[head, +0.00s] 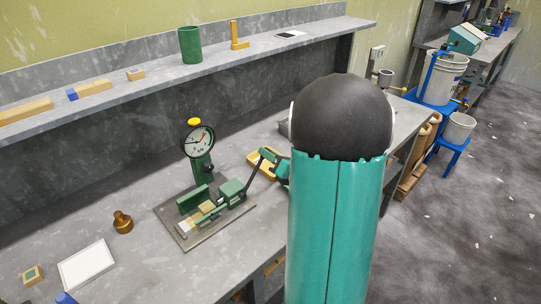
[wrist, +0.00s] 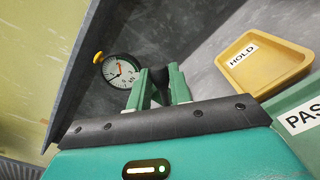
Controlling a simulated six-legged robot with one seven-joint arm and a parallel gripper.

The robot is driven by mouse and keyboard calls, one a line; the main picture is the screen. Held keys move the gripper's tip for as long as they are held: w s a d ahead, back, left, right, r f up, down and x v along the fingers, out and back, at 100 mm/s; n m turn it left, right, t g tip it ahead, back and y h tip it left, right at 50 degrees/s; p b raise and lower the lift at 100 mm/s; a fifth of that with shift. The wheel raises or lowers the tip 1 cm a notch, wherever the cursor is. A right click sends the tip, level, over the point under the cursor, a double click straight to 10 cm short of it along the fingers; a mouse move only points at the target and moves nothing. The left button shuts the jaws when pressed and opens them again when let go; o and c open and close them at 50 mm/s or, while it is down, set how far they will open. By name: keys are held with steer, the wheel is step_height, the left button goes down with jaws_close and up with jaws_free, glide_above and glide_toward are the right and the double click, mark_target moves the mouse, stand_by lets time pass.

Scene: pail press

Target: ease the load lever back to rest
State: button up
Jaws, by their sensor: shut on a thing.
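The load lever (head: 254,177) is a dark rod rising from the green press (head: 232,190) on the workbench, tilted up and to the right. My gripper (head: 270,158) is at its upper end. In the wrist view my gripper's two green fingers (wrist: 160,88) close around the lever's black knob (wrist: 160,76). Most of the rod is hidden there. A round white gauge (head: 199,141) with a yellow cap stands behind the press; it also shows in the wrist view (wrist: 118,70). Its reading is too small to tell. Light blocks (head: 207,207) sit in the press.
A yellow tray labelled HOLD (wrist: 268,62) and a green tray, its label partly cut off (wrist: 290,122), lie right of my gripper. A brass weight (head: 123,222) and a white-topped plate (head: 87,266) are left of the press. A shelf (head: 150,80) runs above the bench.

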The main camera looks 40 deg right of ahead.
steer(key=shift+a+r, duration=0.4)
steer(key=shift+a, duration=0.25)
steer(key=shift+a+r, duration=0.35)
steer(key=shift+a, duration=0.3)
steer(key=shift+a+r, duration=0.4)
steer(key=shift+a, duration=0.25)
steer(key=shift+s+a+r, duration=0.1)
steer(key=shift+a+r, duration=0.1)
steer(key=shift+a, duration=0.55)
steer(key=shift+w+a+r, duration=0.1)
steer(key=shift+a+r, duration=0.05)
steer(key=shift+a, duration=0.55)
steer(key=shift+s+a+r, duration=0.1)
steer(key=shift+a+r, duration=0.1)
steer(key=shift+a, duration=0.55)
steer(key=shift+a, duration=0.7)
